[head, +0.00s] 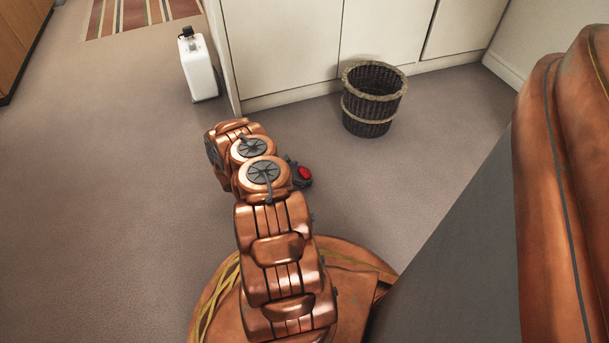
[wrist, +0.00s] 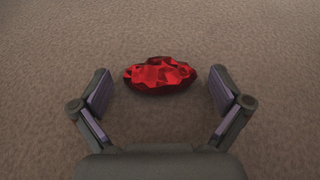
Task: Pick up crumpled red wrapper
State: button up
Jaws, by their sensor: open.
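The crumpled red wrapper (wrist: 160,75) lies on the carpet in the wrist view, shiny and faceted, wider than it is deep. My gripper (wrist: 160,83) is open, with one finger to the left and one to the right of the wrapper. A gap shows on each side, so neither finger appears to touch it. I cannot tell how high the fingertips are above the floor. In the head view my arm hides most of the gripper. A small red patch shows beside the arm's end there; I cannot tell whether it is the wrapper.
A dark wicker basket (head: 372,103) stands on the carpet right of my arm, in front of pale cabinets (head: 285,45). A white container (head: 198,68) with a dark top stands near the cabinet corner. A striped rug (head: 135,15) lies at the back. The carpet at left is clear.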

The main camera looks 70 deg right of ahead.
aim_at(301, 173)
jog(key=shift+c, duration=0.2)
jog(key=c, duration=0.6)
jog(key=shift+c, duration=0.3)
jog(key=shift+r, duration=0.1)
jog(key=shift+r+p, duration=0.35)
jog(key=shift+r, duration=0.1)
notch_tip(301, 173, up, 3)
jog(key=shift+a+r+p, duration=0.1)
jog(key=shift+r+p, duration=0.1)
jog(key=shift+p, duration=1)
jog(key=a+p, duration=0.2)
jog(key=a, duration=0.3)
jog(key=a+p, duration=0.1)
jog(key=a, duration=0.4)
jog(key=a+p, duration=0.2)
jog(key=a, duration=0.3)
jog(key=shift+w+a+r+p, duration=0.25)
jog(key=shift+a+r+p, duration=0.05)
jog(key=shift+a, duration=0.1)
